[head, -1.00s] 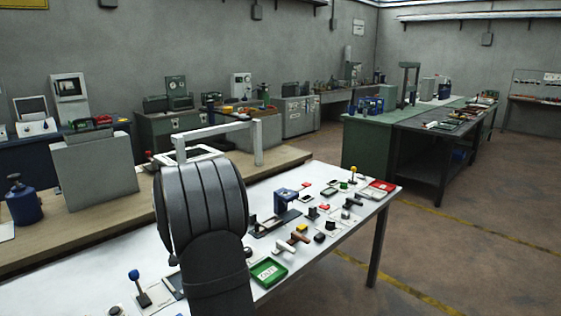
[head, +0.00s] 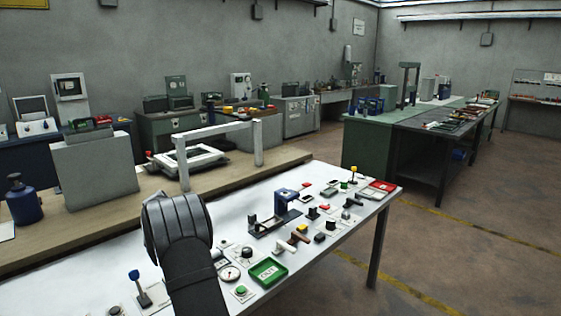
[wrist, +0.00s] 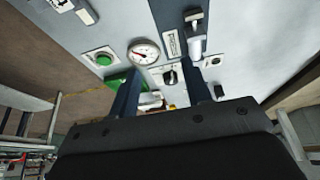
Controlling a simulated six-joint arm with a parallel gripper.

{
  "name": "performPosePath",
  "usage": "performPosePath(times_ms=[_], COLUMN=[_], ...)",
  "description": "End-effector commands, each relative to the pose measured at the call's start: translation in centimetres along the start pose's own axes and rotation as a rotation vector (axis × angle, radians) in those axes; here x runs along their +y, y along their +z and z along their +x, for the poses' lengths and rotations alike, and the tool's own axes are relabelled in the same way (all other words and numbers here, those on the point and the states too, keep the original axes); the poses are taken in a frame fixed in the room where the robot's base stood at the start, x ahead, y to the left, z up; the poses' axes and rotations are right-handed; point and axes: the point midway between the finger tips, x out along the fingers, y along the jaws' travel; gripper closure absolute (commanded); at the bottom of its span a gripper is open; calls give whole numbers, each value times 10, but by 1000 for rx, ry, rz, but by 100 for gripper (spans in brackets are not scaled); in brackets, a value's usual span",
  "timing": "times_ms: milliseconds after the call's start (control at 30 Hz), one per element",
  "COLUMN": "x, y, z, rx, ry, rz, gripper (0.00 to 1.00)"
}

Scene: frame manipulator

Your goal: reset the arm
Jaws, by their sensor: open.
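My arm rises over the white table (head: 330,237) at the lower middle of the head view, and its dark, ribbed link hides the gripper there. In the wrist view the two dark fingers of my gripper (wrist: 163,68) stand apart with nothing held between them. Beyond them is the panel-covered table top, with a round white gauge (wrist: 143,52), a green button (wrist: 103,58) and a dark knob (wrist: 170,77). The fingers look clear of these, though the exact gap cannot be told.
On the table stand a green tray (head: 268,271), a blue-framed fixture (head: 285,200), a blue-knobbed lever (head: 139,285) and several small switches. A white frame (head: 218,131) stands on the wooden bench behind. The floor to the right is open.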

Motion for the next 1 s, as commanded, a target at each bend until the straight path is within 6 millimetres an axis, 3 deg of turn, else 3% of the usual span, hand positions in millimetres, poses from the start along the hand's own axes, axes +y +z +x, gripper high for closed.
performPosePath(times_ms=[200,400,867,1000], x=[-27,-43,-49,-49], y=[33,53,61,60], z=[11,18,20,20], rx=[0,0,0,0], ry=[0,-1,0,-1], rz=[-2,0,1,1], gripper=[55,55,55,28])
